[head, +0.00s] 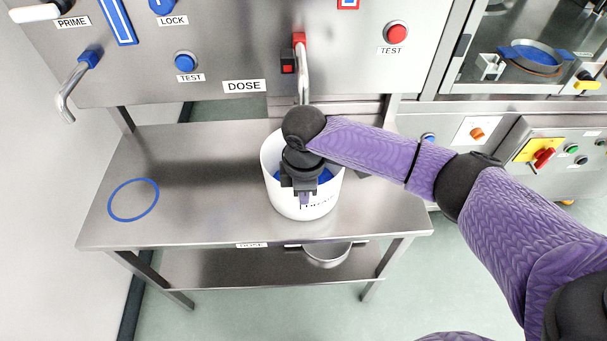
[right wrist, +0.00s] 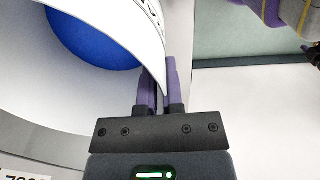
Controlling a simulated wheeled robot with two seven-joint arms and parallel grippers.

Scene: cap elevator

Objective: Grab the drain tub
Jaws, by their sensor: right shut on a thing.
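The drain tub (head: 289,205) is a white round tub with dark lettering on its front and blue inside. It stands upright on the steel table, below the red-tipped spout. My right gripper (head: 305,197) reaches over it from above and is shut on its near wall. In the right wrist view the tub's white wall (right wrist: 115,20) runs between the purple fingers (right wrist: 159,88), with the blue inside to the left. My arm hides part of the tub's rim and inside. My left gripper is not in view.
The steel table (head: 200,215) has a blue ring mark (head: 133,200) at left and free room around it. A metal bowl (head: 326,254) sits on the lower shelf. A bent spout (head: 303,75) hangs behind the tub; another (head: 72,88) is at left. A control panel (head: 560,150) stands at right.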

